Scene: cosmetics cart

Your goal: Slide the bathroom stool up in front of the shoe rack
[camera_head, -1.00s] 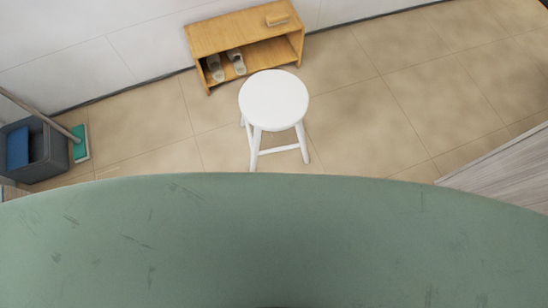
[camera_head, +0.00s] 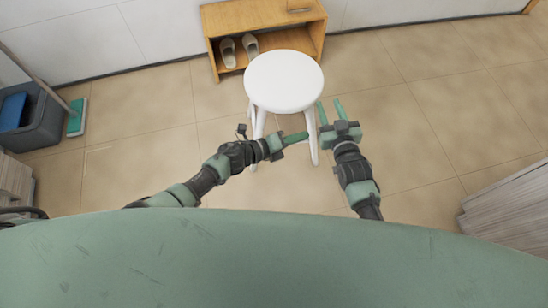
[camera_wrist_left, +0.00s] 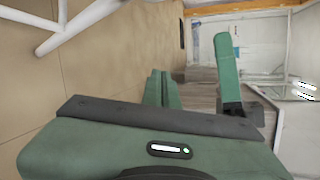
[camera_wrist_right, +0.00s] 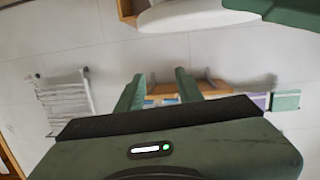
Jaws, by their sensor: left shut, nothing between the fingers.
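The white round stool (camera_head: 284,80) stands upright on the tiled floor, its seat overlapping the lower front of the wooden shoe rack (camera_head: 308,30) in the head view. Whether they touch is hidden. My left gripper (camera_head: 300,136) is shut and empty, low by the stool's front legs; contact is unclear. White stool legs show in the left wrist view (camera_wrist_left: 60,30). My right gripper (camera_head: 330,108) is open and empty, just right of the stool's front right leg. The seat shows above its fingers in the right wrist view (camera_wrist_right: 195,16).
A pair of slippers (camera_head: 238,50) sits in the rack against the white wall. A grey bin (camera_head: 42,120) and a green mop head (camera_head: 77,118) are at far left. Grey wooden furniture (camera_head: 510,205) is at lower right. The floor right of the stool is clear.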

